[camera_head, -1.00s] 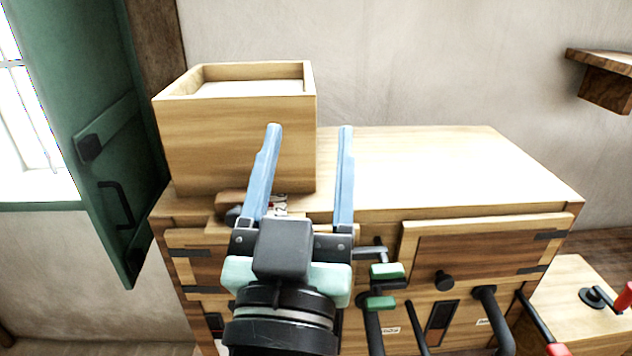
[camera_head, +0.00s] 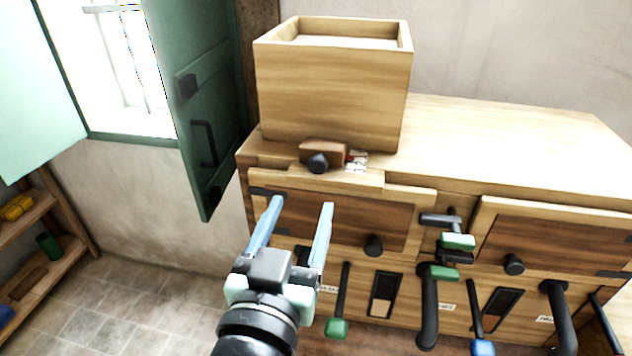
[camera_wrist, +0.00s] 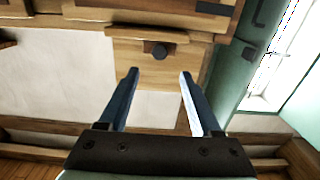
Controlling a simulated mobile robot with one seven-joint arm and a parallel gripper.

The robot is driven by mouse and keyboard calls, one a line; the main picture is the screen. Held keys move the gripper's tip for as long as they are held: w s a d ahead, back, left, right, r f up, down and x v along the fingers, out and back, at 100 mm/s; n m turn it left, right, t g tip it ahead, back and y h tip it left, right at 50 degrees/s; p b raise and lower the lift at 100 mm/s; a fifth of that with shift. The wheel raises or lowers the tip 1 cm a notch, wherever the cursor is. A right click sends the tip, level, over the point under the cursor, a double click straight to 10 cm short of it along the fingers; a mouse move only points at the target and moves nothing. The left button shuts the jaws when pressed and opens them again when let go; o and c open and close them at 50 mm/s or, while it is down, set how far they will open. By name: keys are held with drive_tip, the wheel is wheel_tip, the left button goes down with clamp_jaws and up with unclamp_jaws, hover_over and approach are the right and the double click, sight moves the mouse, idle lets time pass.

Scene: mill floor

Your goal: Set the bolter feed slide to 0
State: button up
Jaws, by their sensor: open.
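The feed slide is a small brown wooden block (camera_head: 335,149) with a round black knob (camera_head: 317,163). It sits on a ledge at the chest's top front edge, below the open box. A small white label (camera_head: 357,160) with dark and red marks lies just right of the block; its figures are too small to read. My gripper (camera_head: 302,204) is open and empty, its fingertips below the knob in the picture and apart from it. The wrist view, which looks upside down, shows the knob (camera_wrist: 159,51) beyond my open fingers (camera_wrist: 159,73).
The wooden box (camera_head: 330,95) stands behind the slide. A green shutter (camera_head: 200,120) hangs at the left. The chest front has a panel with a black knob (camera_head: 373,245), a green-handled crank (camera_head: 456,240) and several levers. The chest top right of the box is clear.

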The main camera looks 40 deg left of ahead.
sight(317, 166)
drive_tip(key=p+x, duration=0.2)
drive_tip(key=x, duration=0.8)
drive_tip(key=shift+p, duration=0.35)
clamp_jaws()
idle(0.8)
